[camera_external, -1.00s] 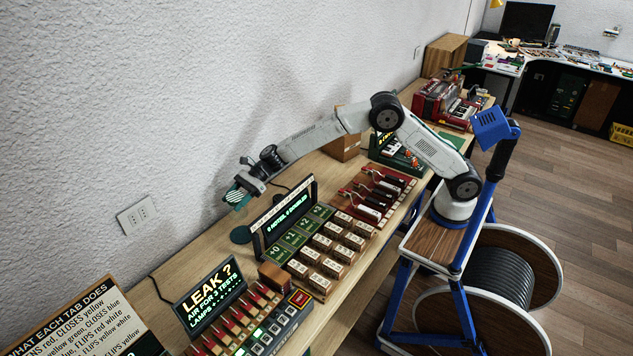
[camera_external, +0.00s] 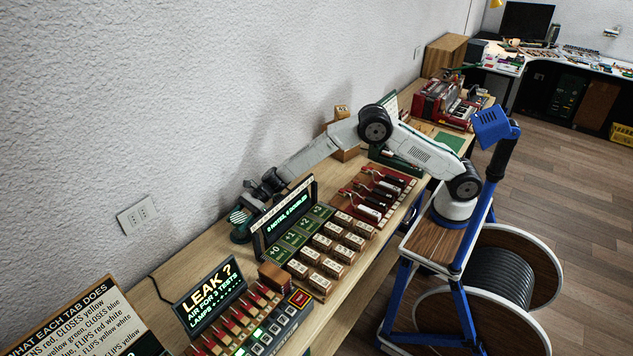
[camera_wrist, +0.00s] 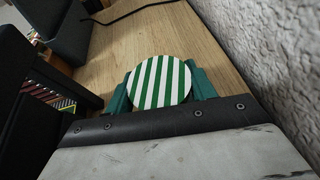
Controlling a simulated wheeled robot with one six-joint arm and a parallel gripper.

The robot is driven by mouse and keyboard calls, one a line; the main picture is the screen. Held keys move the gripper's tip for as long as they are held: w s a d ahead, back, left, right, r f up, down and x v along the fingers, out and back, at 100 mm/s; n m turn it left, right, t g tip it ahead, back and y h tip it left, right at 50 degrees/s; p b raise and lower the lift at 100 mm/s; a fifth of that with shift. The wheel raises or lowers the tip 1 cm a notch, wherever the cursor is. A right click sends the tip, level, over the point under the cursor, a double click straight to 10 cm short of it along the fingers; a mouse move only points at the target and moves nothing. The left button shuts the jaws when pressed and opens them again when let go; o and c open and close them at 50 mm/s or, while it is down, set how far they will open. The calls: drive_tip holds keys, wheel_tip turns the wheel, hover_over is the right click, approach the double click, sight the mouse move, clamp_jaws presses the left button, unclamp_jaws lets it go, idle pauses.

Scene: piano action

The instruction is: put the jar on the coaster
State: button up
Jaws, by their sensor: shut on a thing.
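The jar has a green-and-white striped round top, seen in the wrist view (camera_wrist: 160,83) between my two green fingers. In the outside view the jar (camera_external: 237,216) is at the end of my arm, behind the dark display panel. My gripper (camera_external: 246,207) is shut on it; it also shows in the wrist view (camera_wrist: 160,92). The dark green round coaster (camera_external: 239,237) shows just under the jar, mostly covered by it. I cannot tell whether the jar touches it. The coaster is hidden in the wrist view.
A lit display panel (camera_external: 288,219) stands close to the right of the jar, with rows of labelled blocks (camera_external: 328,250) in front. The rough wall (camera_external: 180,120) is close behind. A "LEAK ?" sign (camera_external: 211,290) stands nearer the camera. Bare wood (camera_external: 190,252) lies left of the coaster.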

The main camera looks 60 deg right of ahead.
drive_tip(key=shift+f, duration=0.15)
drive_tip(key=o, duration=1.1)
drive_tip(key=shift+d+r, duration=0.3)
drive_tip(key=v, duration=1.1)
drive_tip(key=shift+d, duration=0.15)
